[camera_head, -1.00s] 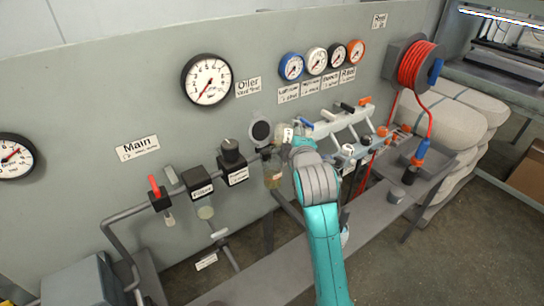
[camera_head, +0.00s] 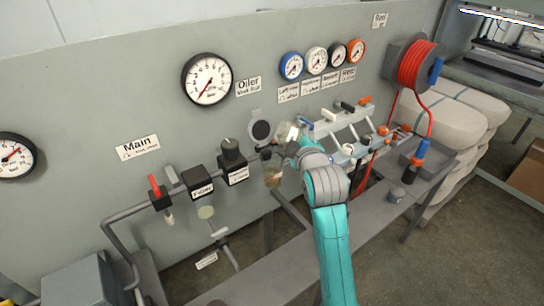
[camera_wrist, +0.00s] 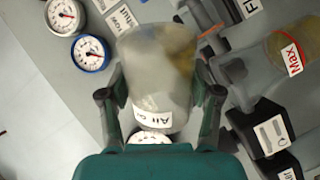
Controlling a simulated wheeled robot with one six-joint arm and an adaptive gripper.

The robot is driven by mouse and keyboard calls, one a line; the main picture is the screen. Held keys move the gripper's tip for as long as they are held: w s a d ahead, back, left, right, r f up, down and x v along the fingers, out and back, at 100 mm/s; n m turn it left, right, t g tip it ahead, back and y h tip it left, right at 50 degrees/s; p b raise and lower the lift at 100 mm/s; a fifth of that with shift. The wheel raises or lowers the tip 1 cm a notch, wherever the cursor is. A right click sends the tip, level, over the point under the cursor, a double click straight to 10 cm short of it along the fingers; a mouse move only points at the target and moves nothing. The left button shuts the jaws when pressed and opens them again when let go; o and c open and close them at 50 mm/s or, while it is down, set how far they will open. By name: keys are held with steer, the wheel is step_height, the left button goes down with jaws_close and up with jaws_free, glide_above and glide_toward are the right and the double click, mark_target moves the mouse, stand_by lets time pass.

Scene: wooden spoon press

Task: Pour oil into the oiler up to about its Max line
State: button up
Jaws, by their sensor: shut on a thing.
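My gripper (camera_wrist: 160,98) is shut on a translucent bottle (camera_wrist: 150,60) with a label starting "Air o". Yellowish oil shows inside, toward the bottle's far right end in the wrist view. In the head view the bottle (camera_head: 288,132) is tilted just above and right of the oiler. The oiler's clear bowl (camera_head: 272,178) holds some amber liquid; its exact level is too small to read. In the wrist view the oiler bowl (camera_wrist: 306,42) shows a red Max label at the right. The bottle's mouth and any stream of oil cannot be made out.
A round dark cap (camera_head: 261,130) stands raised against the panel beside the bottle. The regulator (camera_head: 232,157) and filter (camera_head: 198,184) are left of the oiler. A manifold with valves (camera_head: 345,125) lies close on the right. Gauges (camera_head: 291,66) hang above.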

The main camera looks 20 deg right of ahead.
steer(key=shift+r, duration=0.15)
stand_by(0.8)
steer(key=shift+r+m, duration=0.2)
steer(key=shift+m, duration=0.4)
steer(key=shift+f+m+t+y, duration=0.3)
steer(key=shift+f+m+y, duration=0.15)
steer(key=shift+m, duration=0.25)
steer(key=shift+d+r+m+b, duration=0.2)
steer(key=shift+r+m+b, duration=0.2)
steer(key=shift+m, duration=0.5)
steer(key=d+f+m, duration=0.1)
steer(key=d+m+t, duration=0.1)
steer(key=m, duration=0.1)
steer(key=shift+s+d+f+y, duration=0.15)
steer(key=shift+s+f+y, duration=0.05)
steer(key=shift+f+y, duration=0.2)
steer(key=shift+s+d+f+m+t+b, duration=0.15)
steer(key=shift+d+f+m+b, duration=0.25)
steer(key=shift+f+m, duration=0.65)
steer(key=shift+w+d+f+m+t+b, duration=0.1)
steer(key=shift+d+f+m+t+b, duration=0.25)
steer(key=shift+f+m, duration=0.65)
steer(key=shift+d+f, duration=0.1)
